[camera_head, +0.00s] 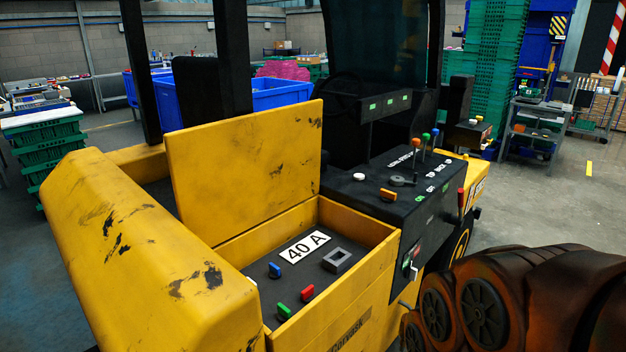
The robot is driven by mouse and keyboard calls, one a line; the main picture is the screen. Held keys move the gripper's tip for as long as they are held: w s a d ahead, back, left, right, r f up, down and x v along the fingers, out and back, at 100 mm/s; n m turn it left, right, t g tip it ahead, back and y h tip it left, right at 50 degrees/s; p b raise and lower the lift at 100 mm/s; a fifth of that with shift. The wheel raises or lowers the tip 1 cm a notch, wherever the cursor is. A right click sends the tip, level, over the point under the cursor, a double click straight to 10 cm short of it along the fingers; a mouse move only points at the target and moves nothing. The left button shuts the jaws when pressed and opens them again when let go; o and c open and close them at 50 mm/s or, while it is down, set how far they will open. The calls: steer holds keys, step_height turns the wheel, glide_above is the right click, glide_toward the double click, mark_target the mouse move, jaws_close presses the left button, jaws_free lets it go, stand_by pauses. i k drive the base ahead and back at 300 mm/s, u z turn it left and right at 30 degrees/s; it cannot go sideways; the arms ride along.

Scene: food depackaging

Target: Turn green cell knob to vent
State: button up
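The green cell knob (284,311) sits at the front of the dark floor of the open yellow compartment (360,262) on the forklift. The knobs are small, and I cannot read any vent mark or tell the green knob's setting. A white "40 A" label (304,246) and a grey square frame (337,259) lie further back in the compartment. My gripper is not visible in this view.
A yellow lid (245,165) stands raised behind the compartment. A yellow cover (150,255) rises on its left. To the right is a black panel (400,195) with levers and buttons. Blue bins (285,92) and green crates (494,70) stand behind. Open floor shows at right.

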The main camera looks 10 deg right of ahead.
mark_target(284, 314)
steer(key=k, duration=0.35)
steer(key=u, duration=1.2)
steer(key=i, duration=0.75)
steer(key=u, duration=0.15)
